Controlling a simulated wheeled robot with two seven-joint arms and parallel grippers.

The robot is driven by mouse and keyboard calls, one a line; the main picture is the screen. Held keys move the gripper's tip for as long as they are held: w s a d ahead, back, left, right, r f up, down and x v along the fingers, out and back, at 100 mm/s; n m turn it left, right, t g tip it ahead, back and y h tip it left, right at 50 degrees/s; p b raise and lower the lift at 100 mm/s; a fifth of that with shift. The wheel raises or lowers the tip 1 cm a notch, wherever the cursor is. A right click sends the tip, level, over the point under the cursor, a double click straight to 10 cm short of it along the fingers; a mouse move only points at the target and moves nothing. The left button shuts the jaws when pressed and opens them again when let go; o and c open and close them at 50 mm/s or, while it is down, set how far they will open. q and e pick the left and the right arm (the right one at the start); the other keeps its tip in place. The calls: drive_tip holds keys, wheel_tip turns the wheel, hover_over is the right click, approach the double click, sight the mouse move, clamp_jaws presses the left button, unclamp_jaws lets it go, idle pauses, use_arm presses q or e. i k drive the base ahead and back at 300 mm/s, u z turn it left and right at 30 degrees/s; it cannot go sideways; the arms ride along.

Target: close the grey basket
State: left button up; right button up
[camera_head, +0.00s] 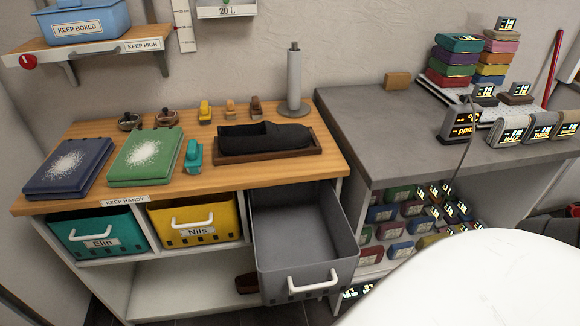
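The grey basket (308,262) is pulled well out of the right-hand cubby of the wooden-topped shelf unit. Its open inside looks empty, and its white handle (313,282) is on the front face. Its back end is hidden under the tabletop. Neither of my grippers shows in the head view. A large white rounded surface at the lower right, perhaps part of my own body, covers that corner.
A teal basket (98,233) and a yellow basket (195,221) sit in the cubbies to the left. The wooden top (200,184) holds a dark tray (267,153), scales and small items. A grey counter (360,116) with stacked blocks stands right.

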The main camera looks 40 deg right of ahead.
sight(306, 245)
drive_tip(key=k, duration=0.6)
drive_tip(key=z, duration=1.15)
drive_tip(key=i, duration=0.5)
drive_tip(key=u, duration=1.2)
drive_tip(key=k, duration=1.05)
drive_tip(key=z, duration=1.15)
drive_tip(key=i, duration=0.45)
drive_tip(key=u, duration=0.05)
